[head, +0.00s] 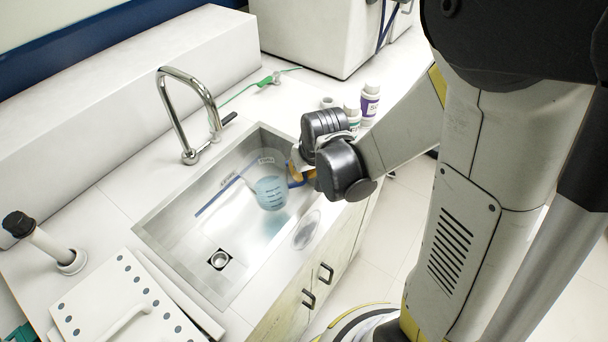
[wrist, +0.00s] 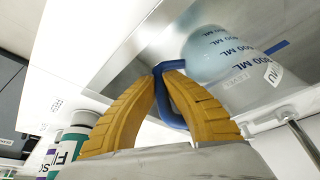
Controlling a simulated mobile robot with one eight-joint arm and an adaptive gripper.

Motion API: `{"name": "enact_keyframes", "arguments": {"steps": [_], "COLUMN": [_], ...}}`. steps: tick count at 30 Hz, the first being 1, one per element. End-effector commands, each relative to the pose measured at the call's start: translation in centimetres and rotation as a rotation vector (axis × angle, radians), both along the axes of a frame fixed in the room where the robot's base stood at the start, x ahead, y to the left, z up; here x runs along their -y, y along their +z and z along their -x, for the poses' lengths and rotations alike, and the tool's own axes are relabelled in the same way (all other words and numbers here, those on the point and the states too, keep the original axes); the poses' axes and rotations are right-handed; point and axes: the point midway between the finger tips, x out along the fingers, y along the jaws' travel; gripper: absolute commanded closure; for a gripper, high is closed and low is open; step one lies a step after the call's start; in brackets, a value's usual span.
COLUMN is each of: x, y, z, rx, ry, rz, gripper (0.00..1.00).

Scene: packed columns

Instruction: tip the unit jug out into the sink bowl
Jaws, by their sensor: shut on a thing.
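The unit jug (head: 268,183) is clear with blue volume marks and a blue handle, and pale blue liquid shows in it. It hangs over the right end of the steel sink bowl (head: 186,250), and it looks tilted. My gripper (head: 300,172) is shut on the jug's handle from the right. In the wrist view my yellow fingers (wrist: 165,72) close around the blue handle (wrist: 170,100), and the jug body (wrist: 240,65) is beyond them to the right. Whether liquid is leaving the jug is not clear. The drain (head: 219,259) is left of the jug.
A curved tap (head: 187,110) stands behind the sink. Several bottles, one with a purple label (head: 370,100), stand right of the sink near my arm. A white perforated board (head: 125,305) lies at the front left. A large white box (head: 318,35) is at the back.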

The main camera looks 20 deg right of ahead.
Motion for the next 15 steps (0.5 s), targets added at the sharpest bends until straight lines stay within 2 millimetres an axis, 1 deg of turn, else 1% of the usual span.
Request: {"name": "enact_keyframes", "arguments": {"steps": [1, 5, 9, 15], "x": [0.6, 1.8, 3.6, 6.1], "y": [1.2, 3.0, 5.5, 9.2], "z": [-1.0, -2.9, -5.2, -7.6], "rx": [-0.001, -0.012, -0.028, -0.052], "ry": [0.022, 0.117, 0.239, 0.41], "rz": [-0.006, -0.021, -0.037, -0.057], "gripper": [1.0, 1.0, 1.0, 1.0]}}
